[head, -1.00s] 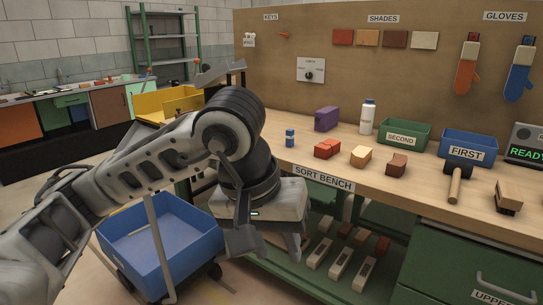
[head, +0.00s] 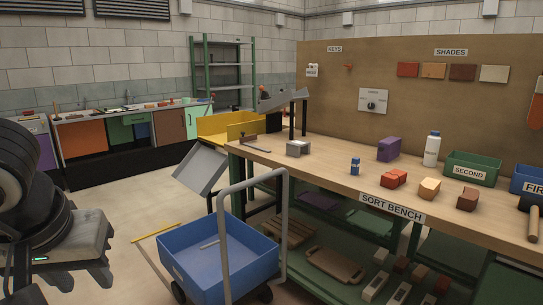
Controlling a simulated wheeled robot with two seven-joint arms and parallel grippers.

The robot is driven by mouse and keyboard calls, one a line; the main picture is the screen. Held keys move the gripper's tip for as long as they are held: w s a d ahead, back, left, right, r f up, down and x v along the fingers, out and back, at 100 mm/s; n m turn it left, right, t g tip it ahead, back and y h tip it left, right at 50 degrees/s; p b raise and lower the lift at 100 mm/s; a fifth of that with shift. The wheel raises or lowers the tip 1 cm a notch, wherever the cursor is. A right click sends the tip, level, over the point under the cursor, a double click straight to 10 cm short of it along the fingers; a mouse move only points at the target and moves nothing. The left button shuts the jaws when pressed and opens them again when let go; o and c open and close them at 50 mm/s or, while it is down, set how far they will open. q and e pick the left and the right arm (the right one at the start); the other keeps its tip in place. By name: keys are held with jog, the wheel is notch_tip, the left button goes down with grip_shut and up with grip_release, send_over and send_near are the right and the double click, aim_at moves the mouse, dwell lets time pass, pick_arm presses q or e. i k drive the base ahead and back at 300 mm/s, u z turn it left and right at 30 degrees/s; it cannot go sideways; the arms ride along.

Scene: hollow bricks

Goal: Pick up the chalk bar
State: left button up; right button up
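No piece carries a name that marks it as the chalk bar. A thin pale bar (head: 209,244) lies in the blue cart (head: 179,268). Pale bars (head: 375,286) also lie on the bench's lower shelf, beside reddish ones. My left gripper (head: 62,280) is at the lower left, to the left of the cart and apart from it. Its fingers are partly cut off and dark, so its opening is unclear; nothing shows held in it. My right gripper is out of view.
Open floor lies left of the cart.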

aim_at(355, 162)
jog(key=u, duration=0.2)
jog(key=i, duration=1.55)
jog(key=z, duration=1.2)
jog(key=i, duration=1.05)
jog(key=z, duration=0.95)
